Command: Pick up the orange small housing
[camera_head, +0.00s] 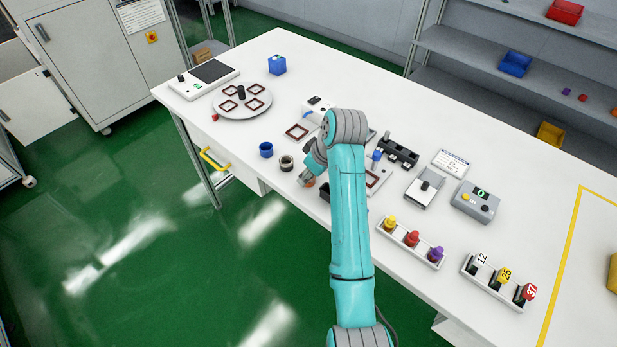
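A small orange-brown round thing (310,183), likely the orange small housing, shows near the front edge of the white table. It is partly covered by my gripper (307,178), which points down right at it. The fingertips are too small and hidden to tell whether they are open or shut, or whether they touch it. My teal arm reaches in from the bottom and hides part of the table behind it.
A blue cup (266,149) and a beige-rimmed cup (287,162) stand just left of my gripper. A dark holder (398,152), a tray of coloured knobs (411,244) and a control box (475,201) are to the right. A turntable (241,105) is at back left.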

